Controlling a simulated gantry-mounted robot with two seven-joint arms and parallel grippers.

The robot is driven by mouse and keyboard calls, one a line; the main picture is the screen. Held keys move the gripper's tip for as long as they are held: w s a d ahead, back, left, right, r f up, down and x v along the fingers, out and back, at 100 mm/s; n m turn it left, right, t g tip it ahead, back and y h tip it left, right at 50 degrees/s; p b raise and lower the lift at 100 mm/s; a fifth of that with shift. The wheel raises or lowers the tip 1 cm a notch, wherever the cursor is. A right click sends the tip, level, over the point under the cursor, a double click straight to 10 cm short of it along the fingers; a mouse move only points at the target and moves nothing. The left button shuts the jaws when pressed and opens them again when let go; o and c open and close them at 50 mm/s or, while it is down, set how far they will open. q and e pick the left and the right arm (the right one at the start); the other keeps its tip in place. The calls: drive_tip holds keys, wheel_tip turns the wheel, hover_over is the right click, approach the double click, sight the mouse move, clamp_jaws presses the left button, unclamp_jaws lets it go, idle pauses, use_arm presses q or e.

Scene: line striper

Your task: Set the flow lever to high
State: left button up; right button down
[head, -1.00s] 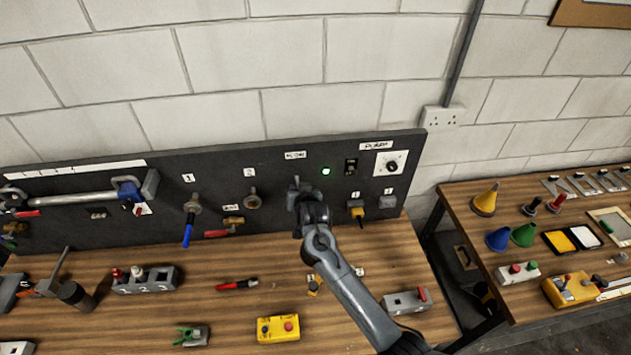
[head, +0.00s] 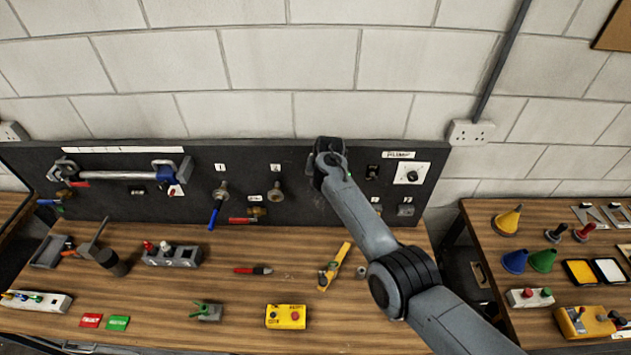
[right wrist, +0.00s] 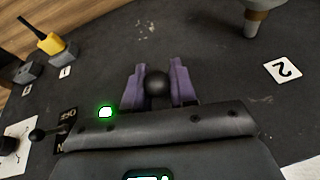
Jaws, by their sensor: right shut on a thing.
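The lever's black ball knob (right wrist: 156,84) sits between the two purple fingers of my right gripper (right wrist: 157,90) in the right wrist view. The gripper is shut on this knob. In the head view my right gripper (head: 322,165) is against the upper part of the dark panel (head: 120,205), right of the label 2. The knob, the lever's stem and the flow label are hidden there behind the gripper and arm. A lit green lamp (right wrist: 105,112) is beside the gripper in the right wrist view. My left gripper is in neither view.
A toggle switch (head: 373,172) and a pump dial (head: 411,175) are right of my arm on the panel. Valves with blue (head: 214,215) and red handles are to the left. A yellow button box (head: 286,317) and several small tools lie on the bench.

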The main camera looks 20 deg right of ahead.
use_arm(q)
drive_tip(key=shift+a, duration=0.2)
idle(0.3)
use_arm(e)
drive_tip(key=c, duration=1)
unclamp_jaws()
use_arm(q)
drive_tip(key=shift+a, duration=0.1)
use_arm(e)
drive_tip(key=shift+s+r, duration=0.1)
drive_tip(key=shift+r, duration=0.25)
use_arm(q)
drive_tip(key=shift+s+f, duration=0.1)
use_arm(e)
drive_tip(key=shift+v, duration=5)
